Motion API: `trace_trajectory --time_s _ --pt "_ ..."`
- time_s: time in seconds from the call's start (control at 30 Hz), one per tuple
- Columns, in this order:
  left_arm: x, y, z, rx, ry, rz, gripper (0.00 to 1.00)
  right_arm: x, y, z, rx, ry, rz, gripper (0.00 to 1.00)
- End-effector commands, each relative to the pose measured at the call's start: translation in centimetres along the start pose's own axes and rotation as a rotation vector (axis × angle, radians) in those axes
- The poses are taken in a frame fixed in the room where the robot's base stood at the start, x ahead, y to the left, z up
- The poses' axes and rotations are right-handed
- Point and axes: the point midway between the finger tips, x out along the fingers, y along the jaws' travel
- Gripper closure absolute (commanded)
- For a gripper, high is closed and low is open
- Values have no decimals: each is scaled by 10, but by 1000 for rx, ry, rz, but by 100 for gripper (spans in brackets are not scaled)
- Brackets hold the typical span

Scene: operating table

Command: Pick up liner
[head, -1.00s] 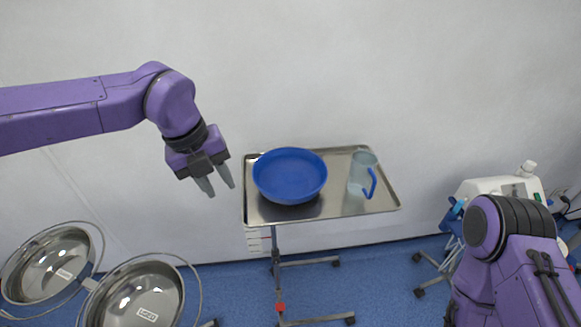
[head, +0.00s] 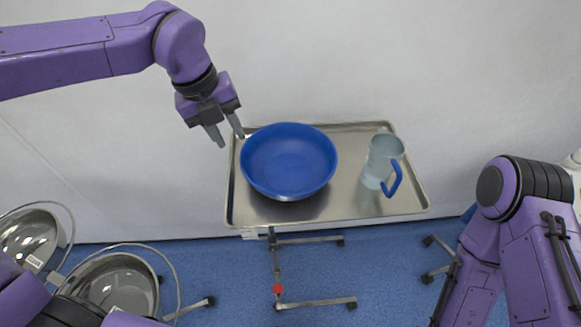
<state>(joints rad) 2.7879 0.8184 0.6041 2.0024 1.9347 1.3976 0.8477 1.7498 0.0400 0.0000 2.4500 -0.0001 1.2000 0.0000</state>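A blue round bowl (head: 288,161) sits on the left half of a metal tray (head: 330,208). A clear, pale jug (head: 383,160) with a blue handle stands on the tray's right half. Nothing in view is plainly marked as the liner, and I cannot tell which item it is. My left gripper (head: 231,141) is open and empty, fingers pointing down, by the tray's back left corner and just left of the bowl. It appears above the tray and apart from the bowl. My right arm shows at the right edge, but its gripper is out of view.
The tray is on a wheeled stand (head: 277,265) against a pale wall. Two steel basins, one at the far left (head: 28,240) and one nearer (head: 118,285), sit in ring stands at the lower left. Part of white equipment (head: 573,163) shows at the right edge. Bare tray lies between bowl and jug.

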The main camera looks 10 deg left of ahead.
Motion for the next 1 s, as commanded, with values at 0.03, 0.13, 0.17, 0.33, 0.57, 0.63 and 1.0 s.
trace_trajectory --time_s 0.03,0.13,0.17,0.33,0.57,0.63,1.0 --pt "16 4 0 0 0 0 67 15 -1 6 0 0 0 57" --pt "28 6 0 1 0 0 67 26 -2 11 0 0 0 57" --pt "32 7 0 1 0 0 67 30 -3 12 0 0 0 57" --pt "46 7 0 3 2 3 67 30 -3 12 0 0 0 57" --pt "83 6 0 4 2 3 67 23 -2 10 0 0 0 57" --pt "90 6 0 4 1 3 67 20 -2 8 0 0 0 57" --pt "140 8 0 4 1 1 67 7 -1 3 0 0 0 57"
